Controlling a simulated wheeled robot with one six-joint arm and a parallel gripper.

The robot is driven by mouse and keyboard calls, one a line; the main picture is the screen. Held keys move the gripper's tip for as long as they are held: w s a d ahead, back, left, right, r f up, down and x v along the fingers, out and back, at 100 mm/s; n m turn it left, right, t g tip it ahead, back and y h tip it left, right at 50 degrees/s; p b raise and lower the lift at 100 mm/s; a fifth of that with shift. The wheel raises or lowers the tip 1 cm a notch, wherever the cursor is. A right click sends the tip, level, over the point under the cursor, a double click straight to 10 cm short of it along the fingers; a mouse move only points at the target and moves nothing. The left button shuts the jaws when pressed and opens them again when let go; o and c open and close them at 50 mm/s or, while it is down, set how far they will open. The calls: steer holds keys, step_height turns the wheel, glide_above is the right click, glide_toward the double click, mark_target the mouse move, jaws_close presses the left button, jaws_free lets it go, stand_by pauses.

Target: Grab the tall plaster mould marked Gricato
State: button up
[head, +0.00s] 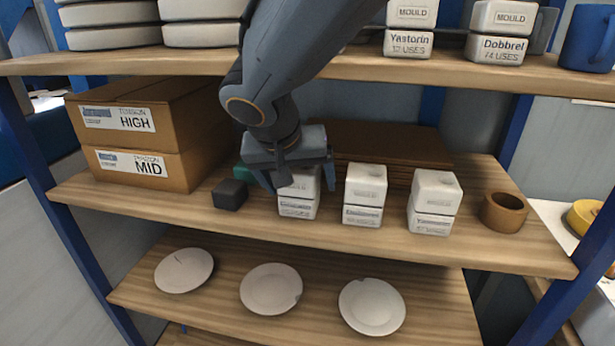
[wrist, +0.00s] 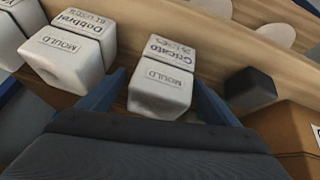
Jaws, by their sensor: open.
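The white plaster mould marked Gricato (wrist: 161,80) stands upright on the middle shelf, an upper block with a MOULD label over a lower block with the name label. In the head view the leftmost white mould (head: 298,207) stands under my gripper, its labels too small to read. My gripper (head: 299,183) is open, with one finger on either side of the mould's upper block. The gripper body hides part of the mould's top.
A dark cube (head: 230,194) and cardboard boxes (head: 140,160) are left. The upper shelf (head: 360,62) runs above, close to my arm.

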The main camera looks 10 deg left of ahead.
steer(key=shift+w+f, duration=0.15)
steer(key=shift+f, duration=0.1)
steer(key=c, duration=1.6)
steer(key=shift+c, duration=0.2)
steer(key=shift+r, duration=0.1)
